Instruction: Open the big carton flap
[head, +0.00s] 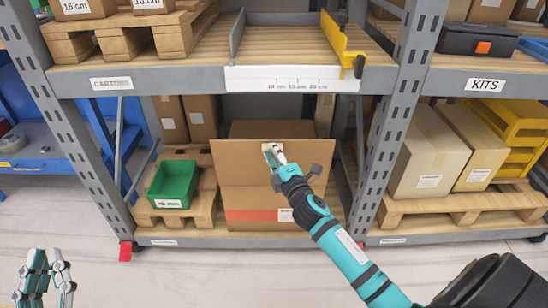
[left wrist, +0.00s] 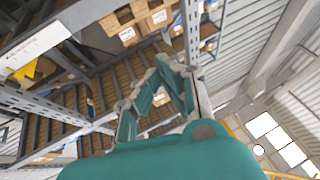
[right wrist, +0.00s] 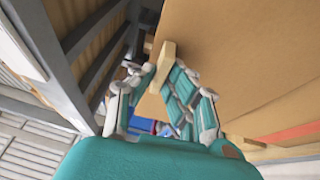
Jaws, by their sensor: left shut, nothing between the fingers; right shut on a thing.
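The big carton (head: 250,222) stands on the lower shelf, brown with a red band and a white label. Its wide flap (head: 235,165) spans its front upper part, with the carton's inside or back showing above it. My right gripper (head: 273,153) is at the flap's upper middle, shut on a pale tab there. The right wrist view shows this tab (right wrist: 160,68) between the fingers, beside the large brown cardboard face (right wrist: 245,55). My left gripper (head: 48,275) is at the lower left, shut and empty, away from the carton; it also shows in the left wrist view (left wrist: 166,80).
A green bin (head: 174,183) sits on a pallet left of the carton. Rack uprights (head: 75,140) and (head: 400,110) flank the bay. The shelf above (head: 200,80) hangs close over the carton. More cartons (head: 428,150) stand at right. The front floor is clear.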

